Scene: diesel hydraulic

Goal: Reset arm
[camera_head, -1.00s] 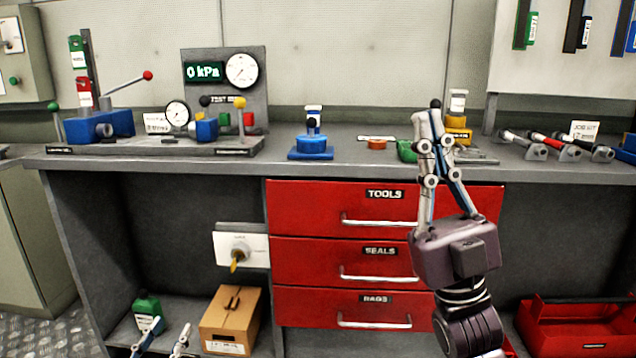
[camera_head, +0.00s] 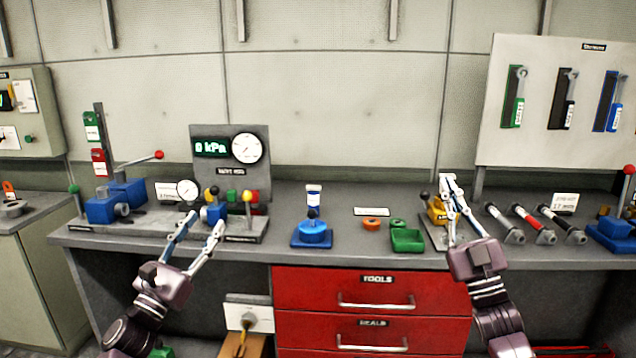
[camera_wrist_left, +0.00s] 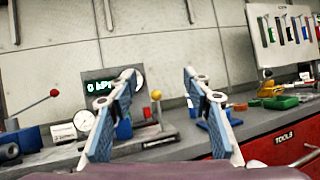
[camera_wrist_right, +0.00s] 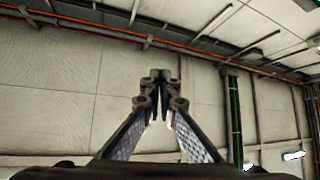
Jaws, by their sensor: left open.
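My left gripper (camera_head: 206,222) is open in front of the bench's left part, with the test stand behind it in the head view. In the left wrist view the two fingers (camera_wrist_left: 158,78) stand wide apart with nothing between them. My right gripper (camera_head: 448,178) points up in front of the yellow device (camera_head: 437,211) and hides part of it. In the right wrist view its fingertips (camera_wrist_right: 158,78) come together with no object seen between them, against wall and ceiling.
The grey bench (camera_head: 350,257) carries a blue pump (camera_head: 104,210), a gauge panel (camera_head: 229,180), a blue stand (camera_head: 312,234), a green tray (camera_head: 407,241) and several cylinders (camera_head: 534,224). Red drawers (camera_head: 372,300) are below. A tool board (camera_head: 556,110) hangs at right.

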